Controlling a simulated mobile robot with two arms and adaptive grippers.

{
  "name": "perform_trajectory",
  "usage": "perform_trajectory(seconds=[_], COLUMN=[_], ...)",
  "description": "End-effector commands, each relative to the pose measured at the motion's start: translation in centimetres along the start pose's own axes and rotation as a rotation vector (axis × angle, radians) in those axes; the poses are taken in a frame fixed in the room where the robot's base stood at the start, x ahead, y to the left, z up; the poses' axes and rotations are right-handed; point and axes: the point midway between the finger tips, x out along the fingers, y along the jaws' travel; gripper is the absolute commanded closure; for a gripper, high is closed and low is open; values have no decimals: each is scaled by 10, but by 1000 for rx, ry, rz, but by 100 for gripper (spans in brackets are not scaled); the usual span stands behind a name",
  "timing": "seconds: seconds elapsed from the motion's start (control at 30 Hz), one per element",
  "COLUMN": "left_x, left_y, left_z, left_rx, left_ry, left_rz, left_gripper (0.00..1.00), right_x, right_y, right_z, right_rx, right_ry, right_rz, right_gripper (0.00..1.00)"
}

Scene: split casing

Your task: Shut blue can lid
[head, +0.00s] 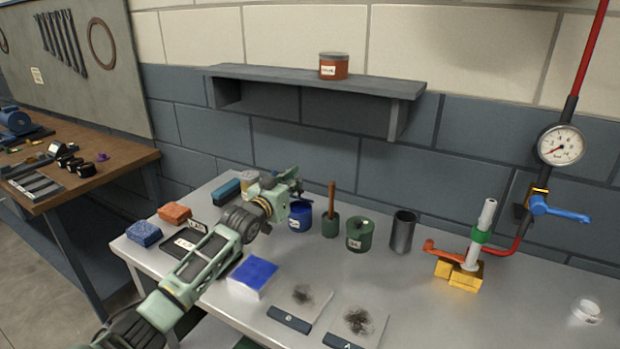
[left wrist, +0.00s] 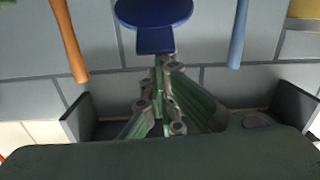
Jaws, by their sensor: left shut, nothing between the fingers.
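The blue can (head: 300,216) stands on the grey bench, partly hidden behind my left gripper (head: 290,182). In the left wrist view a round blue lid (left wrist: 153,12) with a square tab (left wrist: 155,42) shows at the top edge. My left gripper is shut and empty; its fingertips (left wrist: 163,66) lie just below the tab in that picture. I cannot tell whether they touch it. The lid's tilt is unclear because the arm covers it in the head view. My right gripper is in neither view.
A brown-handled tool in a green holder (head: 330,226), a green can (head: 360,235) and a dark cup (head: 403,232) stand to the right of the blue can. A wall shelf (head: 290,78) carries a red tin (head: 334,66).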

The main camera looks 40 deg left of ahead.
Motion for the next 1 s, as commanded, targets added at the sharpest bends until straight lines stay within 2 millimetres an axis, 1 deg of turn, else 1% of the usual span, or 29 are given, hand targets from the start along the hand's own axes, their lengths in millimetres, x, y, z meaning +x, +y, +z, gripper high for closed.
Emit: perform_trajectory(seconds=[0.03, 0.07, 0.13, 0.43, 1.0], left_x=[-4, -6, -9, -20, -24], left_y=[2, 2, 1, -1, -2], left_z=[20, 22, 21, 32, 47], left_rx=[-7, -8, -3, -3, -3], left_ry=[25, 51, 52, 53, 44], left_rz=[4, 5, 6, 5, 3], left_gripper=[100, 100, 100, 100, 100], right_x=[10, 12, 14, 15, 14], right_y=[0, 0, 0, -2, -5], right_z=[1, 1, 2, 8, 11], right_rx=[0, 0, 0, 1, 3], right_ry=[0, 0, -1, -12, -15], right_rz=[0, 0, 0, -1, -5], right_gripper=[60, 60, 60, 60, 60])
